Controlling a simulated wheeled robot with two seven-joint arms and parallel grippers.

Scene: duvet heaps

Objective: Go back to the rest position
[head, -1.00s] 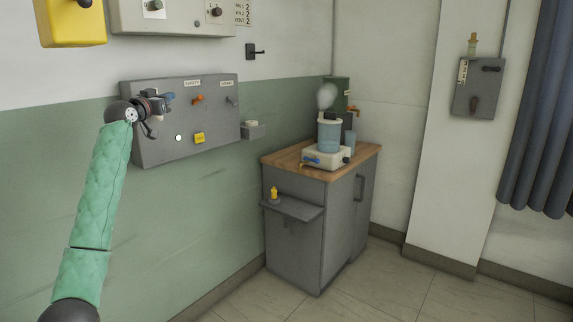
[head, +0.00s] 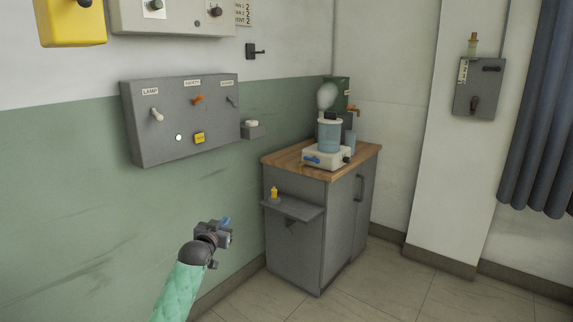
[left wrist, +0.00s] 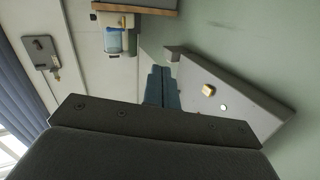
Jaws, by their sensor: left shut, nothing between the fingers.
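My left gripper (head: 226,230) is low in the head view, in front of the green lower wall and left of the grey cabinet (head: 293,245). It is shut and empty, and touches nothing that I can see. In the left wrist view its blue fingers (left wrist: 162,88) are together, with the grey switch panel (left wrist: 240,95) to their right. The same grey panel (head: 165,140) hangs on the wall above the gripper in the head view. My right gripper is in neither view.
The cabinet carries a wooden top with a hotplate (head: 326,157) and a steaming beaker (head: 329,136). A small shelf (head: 292,209) with a yellow object (head: 274,194) juts from its front. A yellow box (head: 70,28) hangs upper left. The floor right of the cabinet is clear.

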